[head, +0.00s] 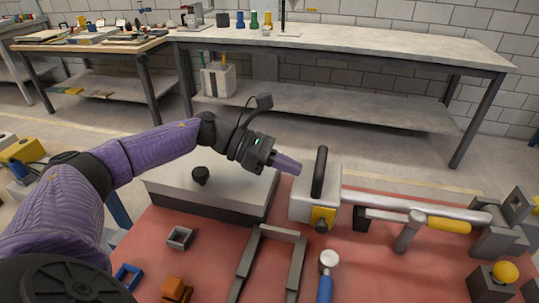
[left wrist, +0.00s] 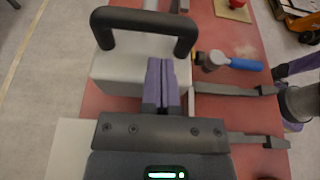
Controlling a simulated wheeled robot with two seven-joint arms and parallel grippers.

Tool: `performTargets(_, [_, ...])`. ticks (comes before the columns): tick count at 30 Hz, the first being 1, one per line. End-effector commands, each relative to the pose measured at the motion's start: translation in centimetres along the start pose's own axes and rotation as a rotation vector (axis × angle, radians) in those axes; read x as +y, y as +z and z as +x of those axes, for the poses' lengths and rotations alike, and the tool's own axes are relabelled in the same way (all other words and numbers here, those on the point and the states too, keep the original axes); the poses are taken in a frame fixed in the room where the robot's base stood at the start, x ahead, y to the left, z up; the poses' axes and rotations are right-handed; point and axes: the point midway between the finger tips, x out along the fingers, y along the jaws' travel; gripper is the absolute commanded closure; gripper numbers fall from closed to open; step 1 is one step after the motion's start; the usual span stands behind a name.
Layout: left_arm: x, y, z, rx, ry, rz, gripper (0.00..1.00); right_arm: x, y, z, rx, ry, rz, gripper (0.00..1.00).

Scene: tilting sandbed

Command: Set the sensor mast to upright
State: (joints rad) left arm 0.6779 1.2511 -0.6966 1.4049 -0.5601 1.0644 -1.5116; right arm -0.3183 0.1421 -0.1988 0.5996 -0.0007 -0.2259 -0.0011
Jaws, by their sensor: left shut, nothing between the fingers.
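A long silver pole (head: 415,205), which looks like the sensor mast, lies about level at the right of the red table. Its left end meets a pale block (head: 300,198) with a black bar handle (head: 319,172) and a yellow part (head: 323,217). The far end reaches grey brackets (head: 495,235). My left gripper (head: 288,165) is shut and empty, its purple fingers just left of the black handle. In the left wrist view the shut fingers (left wrist: 160,75) are over the pale block (left wrist: 125,68), beside the handle (left wrist: 145,22). My right gripper is not visible.
A yellow-handled lever (head: 448,225) lies along the pole. A blue-handled hammer-like tool (head: 326,275) and a dark fork-shaped frame (head: 248,255) are in front. A yellow button (head: 505,272) is at right.

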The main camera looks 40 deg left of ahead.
Motion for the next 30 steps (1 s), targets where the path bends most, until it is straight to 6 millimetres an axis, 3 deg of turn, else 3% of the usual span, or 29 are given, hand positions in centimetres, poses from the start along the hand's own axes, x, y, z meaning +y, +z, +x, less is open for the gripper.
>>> performTargets(6, [0.0, 0.0, 2.4, 0.000, 0.000, -0.001, 1.00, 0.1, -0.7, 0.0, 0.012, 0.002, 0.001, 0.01])
performTargets(20, [0.0, 0.5, 2.5, 0.006, 0.001, 0.000, 1.00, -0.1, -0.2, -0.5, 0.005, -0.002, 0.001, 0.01])
performTargets(26, [-0.1, 3.8, 1.9, 0.063, 0.001, 0.005, 1.00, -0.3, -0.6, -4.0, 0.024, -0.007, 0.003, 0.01])
performTargets(30, [-0.1, 8.0, 1.5, 0.151, 0.002, 0.009, 1.00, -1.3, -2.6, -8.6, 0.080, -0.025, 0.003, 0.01])
